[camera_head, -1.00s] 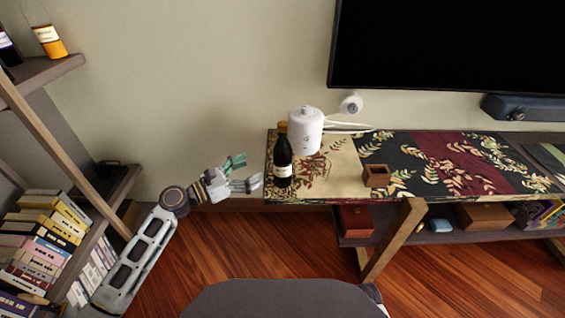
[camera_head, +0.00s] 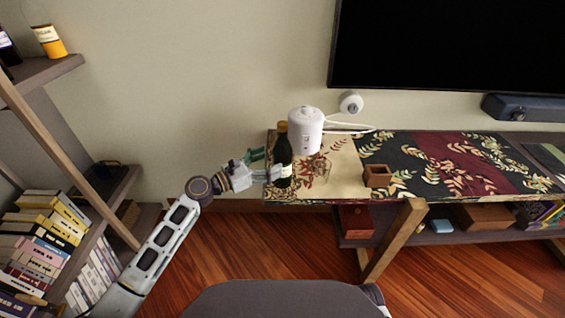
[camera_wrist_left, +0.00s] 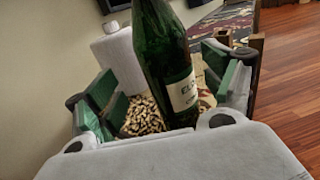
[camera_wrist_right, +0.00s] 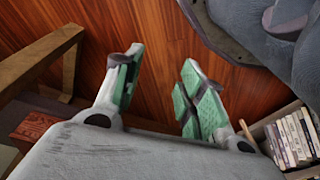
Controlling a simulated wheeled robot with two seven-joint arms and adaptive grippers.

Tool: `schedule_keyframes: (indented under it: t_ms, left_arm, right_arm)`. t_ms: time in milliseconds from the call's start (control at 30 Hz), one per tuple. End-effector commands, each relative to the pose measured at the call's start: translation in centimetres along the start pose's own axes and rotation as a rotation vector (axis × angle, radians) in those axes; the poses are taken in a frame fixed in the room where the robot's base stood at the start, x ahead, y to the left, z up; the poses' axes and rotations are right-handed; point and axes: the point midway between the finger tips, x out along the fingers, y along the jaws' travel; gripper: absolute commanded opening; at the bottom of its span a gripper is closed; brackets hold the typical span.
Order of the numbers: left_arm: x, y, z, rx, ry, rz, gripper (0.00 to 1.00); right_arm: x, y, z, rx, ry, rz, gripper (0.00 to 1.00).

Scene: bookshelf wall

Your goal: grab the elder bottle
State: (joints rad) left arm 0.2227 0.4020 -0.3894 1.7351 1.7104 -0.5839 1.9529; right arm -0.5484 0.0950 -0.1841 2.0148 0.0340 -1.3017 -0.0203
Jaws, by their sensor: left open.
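The elder bottle (camera_head: 283,158) is dark green with an orange-brown top and a pale label. It stands upright at the left end of the patterned cabinet top. My left gripper (camera_head: 268,165) is open at the bottle's left side. In the left wrist view the bottle (camera_wrist_left: 165,60) rises between the spread green-padded fingers of the left gripper (camera_wrist_left: 165,95), with its label partly readable. I cannot tell whether either finger touches it. My right gripper (camera_wrist_right: 158,85) shows only in the right wrist view, open and empty above the wooden floor.
A white canister (camera_head: 306,130) stands just behind and right of the bottle, with a white round device (camera_head: 350,103) on the wall. A small brown box (camera_head: 377,175) sits further right on the cabinet top (camera_head: 340,160). A bookshelf (camera_head: 60,70) stands at left.

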Motion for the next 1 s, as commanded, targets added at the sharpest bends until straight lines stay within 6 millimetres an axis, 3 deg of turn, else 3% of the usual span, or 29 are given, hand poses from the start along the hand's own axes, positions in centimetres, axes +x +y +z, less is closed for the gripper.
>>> schedule_keyframes:
  t_ms: [267,700,1000]
  left_arm:
    - [0.3,-0.1,0.0,0.001,0.000,-0.001,0.83]
    - [4.2,-0.8,-0.1,0.000,-0.001,-0.001,0.83]
    - [5.2,-0.8,-0.1,0.000,0.000,0.000,0.83]
  right_arm:
    - [0.0,0.0,-0.1,0.000,0.001,0.000,0.40]
    - [-1.1,-0.1,-1.1,-0.001,0.030,-0.003,0.40]
    - [-1.2,-0.2,-0.9,-0.002,0.028,-0.005,0.40]
